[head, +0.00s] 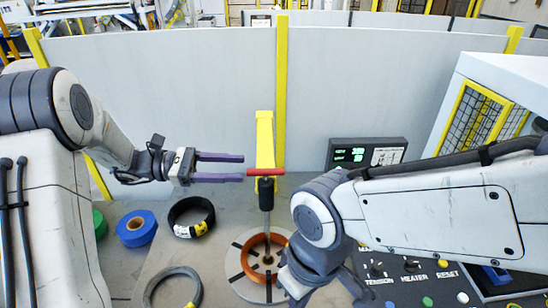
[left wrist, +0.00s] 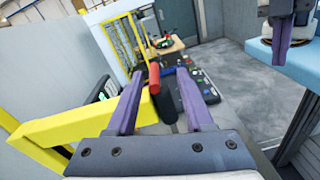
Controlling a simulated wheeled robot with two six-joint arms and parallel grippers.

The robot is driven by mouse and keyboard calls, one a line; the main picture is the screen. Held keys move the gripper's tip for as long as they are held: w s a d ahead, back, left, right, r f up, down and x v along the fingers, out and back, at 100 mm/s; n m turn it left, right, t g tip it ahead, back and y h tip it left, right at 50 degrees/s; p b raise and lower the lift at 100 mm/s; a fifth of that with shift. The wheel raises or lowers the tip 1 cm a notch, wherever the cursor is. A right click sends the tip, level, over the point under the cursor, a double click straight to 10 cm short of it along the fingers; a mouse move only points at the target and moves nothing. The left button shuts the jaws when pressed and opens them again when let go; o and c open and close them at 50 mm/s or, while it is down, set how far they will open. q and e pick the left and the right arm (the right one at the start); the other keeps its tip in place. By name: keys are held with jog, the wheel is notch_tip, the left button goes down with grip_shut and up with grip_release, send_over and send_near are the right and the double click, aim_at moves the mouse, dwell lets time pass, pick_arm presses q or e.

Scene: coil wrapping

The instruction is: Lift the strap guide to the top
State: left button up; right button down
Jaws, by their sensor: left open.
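The strap guide stands over the coil station, with a red crossbar (head: 266,172) and a black grip (head: 266,190) on a thin upright rod, below a yellow arm (head: 265,140). My left gripper (head: 242,168) is open and empty, its purple fingertips just left of the crossbar. In the left wrist view, the red bar (left wrist: 154,75) and black grip (left wrist: 165,102) show between the two fingers (left wrist: 158,85). Whether they touch cannot be told. My right arm bends down beside the coil. Its fingers are hidden in the head view; purple fingers show at the top right of the left wrist view.
An orange ring (head: 247,257) lies around the rod's foot on a round plate. A black coil (head: 191,217), a blue roll (head: 136,228) and a grey coil (head: 172,288) lie to the left. A display (head: 366,153) and a control panel (head: 425,280) stand to the right.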

aim_at(273, 171)
pick_arm(q)
jog(key=shift+n+t, duration=0.3)
jog(key=d, duration=0.2)
jog(key=w+d+f, duration=0.1)
jog(key=d, duration=0.2)
jog(key=d+f, duration=0.1)
jog(key=d, duration=0.2)
jog(key=shift+w+d+f+p, duration=0.2)
jog(key=shift+w+f+p, duration=0.05)
jog(key=shift+p, duration=0.05)
jog(key=shift+d+f, duration=0.1)
jog(key=shift+d, duration=0.4)
grip_shut()
jog(key=shift+w, duration=0.1)
dwell(0.8)
